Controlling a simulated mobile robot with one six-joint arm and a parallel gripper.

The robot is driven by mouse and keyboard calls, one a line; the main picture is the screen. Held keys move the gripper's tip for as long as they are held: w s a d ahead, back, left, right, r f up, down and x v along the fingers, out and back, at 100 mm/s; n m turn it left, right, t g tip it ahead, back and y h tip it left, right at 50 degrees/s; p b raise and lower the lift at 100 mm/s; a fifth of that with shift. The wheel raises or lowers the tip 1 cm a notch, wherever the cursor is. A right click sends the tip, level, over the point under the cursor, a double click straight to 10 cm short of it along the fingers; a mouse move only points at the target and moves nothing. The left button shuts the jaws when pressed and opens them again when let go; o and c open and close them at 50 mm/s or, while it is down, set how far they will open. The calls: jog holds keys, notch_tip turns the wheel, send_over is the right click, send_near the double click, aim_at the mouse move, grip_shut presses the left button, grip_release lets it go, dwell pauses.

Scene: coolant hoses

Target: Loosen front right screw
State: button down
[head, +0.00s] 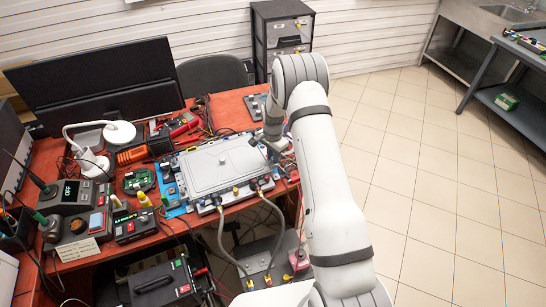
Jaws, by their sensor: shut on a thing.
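A grey, flat rectangular housing (212,166) lies on the bench, with two grey hoses (273,219) running down from its front side. Small yellow and dark fittings (236,191) line its front edge. My gripper (266,147) is at the housing's right end, seen small and from behind my arm. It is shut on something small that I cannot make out. The front right screw cannot be picked out at this size. Whether the gripper touches the housing cannot be told.
The red bench (229,110) is crowded on the left with a soldering station (72,194), a green circuit board (139,181), an orange tool (132,154) and a monitor (100,83). A dark unit (270,262) stands below, where the hoses end. The tiled floor (440,190) on the right is clear.

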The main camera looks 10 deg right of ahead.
jog(key=n+b, duration=0.1)
jog(key=b, duration=0.1)
jog(key=n+b, duration=0.1)
jog(key=shift+f+n+b, duration=0.25)
jog(key=shift+n+b, duration=0.15)
jog(key=n+b, duration=0.7)
jog(key=n, duration=0.3)
jog(key=shift+r+b, duration=0.15)
jog(key=shift+b, duration=0.25)
jog(key=shift+r+n+b, duration=0.1)
jog(key=shift+n+b, duration=0.8)
jog(key=shift+n, duration=1.4)
jog(key=c, duration=1.3)
grip_release()
jog(key=shift+r, duration=0.1)
